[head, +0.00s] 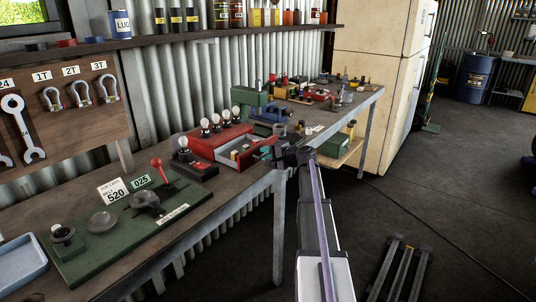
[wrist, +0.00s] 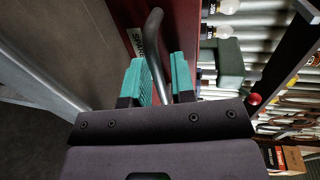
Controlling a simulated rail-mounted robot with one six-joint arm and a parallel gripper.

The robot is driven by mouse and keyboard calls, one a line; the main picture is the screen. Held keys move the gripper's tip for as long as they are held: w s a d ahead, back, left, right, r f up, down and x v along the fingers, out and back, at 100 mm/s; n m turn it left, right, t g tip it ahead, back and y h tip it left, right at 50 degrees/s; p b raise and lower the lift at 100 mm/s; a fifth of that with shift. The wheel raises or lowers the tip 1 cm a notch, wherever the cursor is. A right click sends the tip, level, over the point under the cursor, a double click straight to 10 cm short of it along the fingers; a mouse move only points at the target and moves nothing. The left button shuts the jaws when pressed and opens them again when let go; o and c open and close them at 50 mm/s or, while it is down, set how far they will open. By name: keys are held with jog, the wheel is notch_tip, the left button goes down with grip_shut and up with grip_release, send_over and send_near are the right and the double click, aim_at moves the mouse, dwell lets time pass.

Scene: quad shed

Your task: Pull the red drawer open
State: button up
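The red drawer (head: 225,158) sits in a red cabinet (head: 205,141) on the bench. It stands partly out, and small items show in its pale interior. My gripper (head: 271,152) is at the drawer's front end and hides much of it. In the wrist view the red front (wrist: 128,14) carries a partly hidden white label. A dark curved handle (wrist: 153,45) runs down between the teal fingers of my gripper (wrist: 160,82).
Bulbs (head: 215,120) stand on the cabinet. A green board (head: 120,235) with a red-knobbed lever lies at the near left. Open floor (head: 440,185) lies right of the bench, with metal stands (head: 403,265) nearby.

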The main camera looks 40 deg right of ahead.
jog(key=shift+o, duration=0.8)
jog(key=p+v, duration=0.2)
jog(key=v, duration=0.9)
